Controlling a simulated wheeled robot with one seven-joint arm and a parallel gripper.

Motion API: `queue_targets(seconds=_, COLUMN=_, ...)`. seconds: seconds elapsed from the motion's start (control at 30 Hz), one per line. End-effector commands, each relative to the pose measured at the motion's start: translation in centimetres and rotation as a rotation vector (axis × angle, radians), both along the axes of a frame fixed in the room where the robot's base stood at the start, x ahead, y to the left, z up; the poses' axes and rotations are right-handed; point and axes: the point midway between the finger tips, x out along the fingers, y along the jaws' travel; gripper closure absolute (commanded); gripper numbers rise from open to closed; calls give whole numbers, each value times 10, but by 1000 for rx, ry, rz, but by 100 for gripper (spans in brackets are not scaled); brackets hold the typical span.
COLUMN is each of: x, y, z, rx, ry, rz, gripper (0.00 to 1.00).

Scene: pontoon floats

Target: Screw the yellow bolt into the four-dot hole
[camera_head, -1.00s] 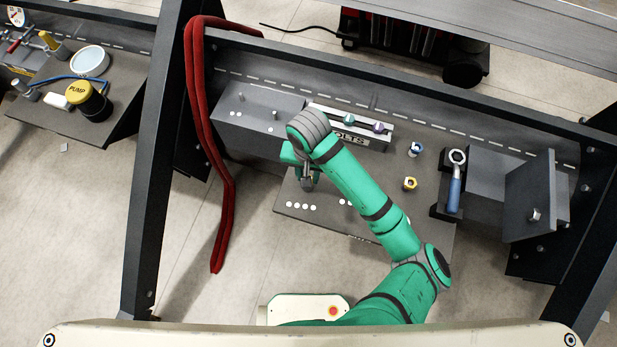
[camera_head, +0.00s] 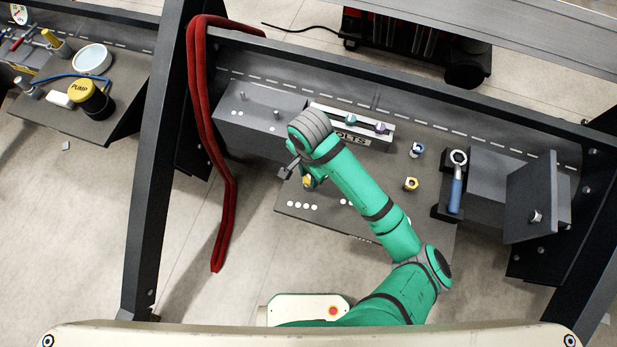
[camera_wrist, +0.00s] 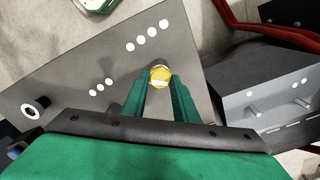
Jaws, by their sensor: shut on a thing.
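The yellow bolt (camera_head: 307,181) shows just below my wrist in the head view. In the wrist view its yellow hex head (camera_wrist: 160,76) faces the camera between the tips of my gripper (camera_wrist: 163,84), which is shut on it. The four-dot row (camera_head: 302,205) is on the dark plate (camera_head: 330,222), just in front of the bolt. The row also shows in the wrist view (camera_wrist: 147,37), beside the bolt head. The hole and the bolt's shank are hidden beneath the head, so I cannot tell how deep the shank sits.
A bolt rack (camera_head: 322,108) with teal and purple bolts stands behind my arm. A yellow-topped fitting (camera_head: 411,184), a blue-topped one (camera_head: 416,150) and a blue-handled wrench (camera_head: 455,188) are to the right. A grey block (camera_head: 240,118) with pegs is at left. Red hoses (camera_head: 205,130) hang farther left.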

Motion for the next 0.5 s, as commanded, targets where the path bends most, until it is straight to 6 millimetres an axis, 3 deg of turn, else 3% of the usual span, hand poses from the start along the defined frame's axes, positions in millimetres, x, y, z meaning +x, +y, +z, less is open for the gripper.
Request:
queue_targets(seconds=0.3, x=-2, y=0, z=-1, rx=-4, ry=9, rz=-364, gripper=93)
queue_targets(seconds=0.5, x=-2, y=0, z=-1, rx=-2, ry=5, rz=-495, gripper=93)
